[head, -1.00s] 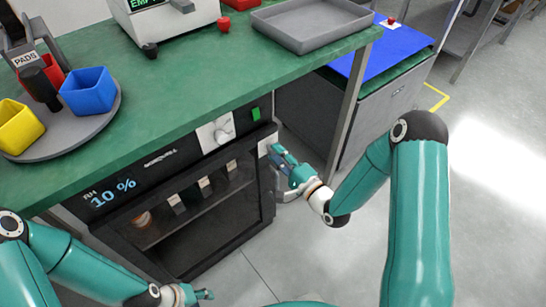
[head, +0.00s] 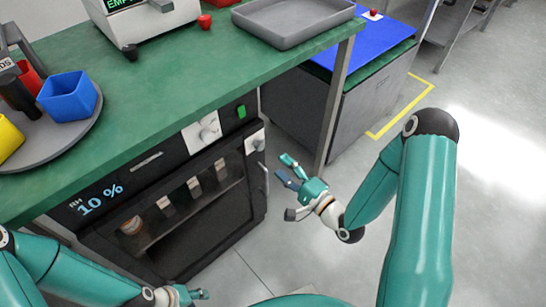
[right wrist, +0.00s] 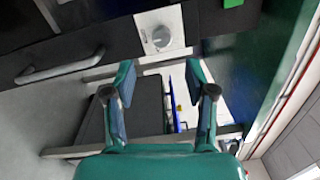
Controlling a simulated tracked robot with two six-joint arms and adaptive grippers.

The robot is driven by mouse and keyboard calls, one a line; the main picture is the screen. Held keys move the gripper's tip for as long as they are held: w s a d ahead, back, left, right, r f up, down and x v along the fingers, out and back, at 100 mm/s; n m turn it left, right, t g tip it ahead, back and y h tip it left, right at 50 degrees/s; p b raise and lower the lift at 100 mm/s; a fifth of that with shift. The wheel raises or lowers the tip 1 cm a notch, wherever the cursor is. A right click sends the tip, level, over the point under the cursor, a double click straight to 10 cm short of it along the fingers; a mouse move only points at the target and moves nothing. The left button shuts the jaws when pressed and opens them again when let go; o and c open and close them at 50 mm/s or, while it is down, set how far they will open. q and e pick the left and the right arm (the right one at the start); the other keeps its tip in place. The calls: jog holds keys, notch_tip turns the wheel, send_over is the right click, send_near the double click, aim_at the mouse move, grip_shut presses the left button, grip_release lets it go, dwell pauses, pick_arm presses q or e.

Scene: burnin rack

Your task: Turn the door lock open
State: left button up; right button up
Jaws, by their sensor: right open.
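The door lock (head: 255,142) is a white plate with a grey knob at the upper right of the dark cabinet door (head: 205,215). It also shows in the right wrist view (right wrist: 160,37), beyond the fingertips. My right gripper (head: 287,169) is open and empty, apart from the lock and to its right and below. In the right wrist view its two fingers (right wrist: 159,76) stand apart with nothing between them. The door appears shut. My left gripper (head: 200,295) is low at the bottom edge, away from the cabinet; its fingers are too small to judge.
The door handle (right wrist: 62,65) is a grey bar beside the lock. A green switch (head: 241,111) and a white dial (head: 208,130) are on the panel above. The green bench top (head: 190,75) overhangs the cabinet; a bench leg (head: 341,100) stands behind my right gripper. Floor to the right is clear.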

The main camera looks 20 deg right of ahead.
jog(key=shift+v, duration=2.35)
jog(key=shift+a, duration=0.15)
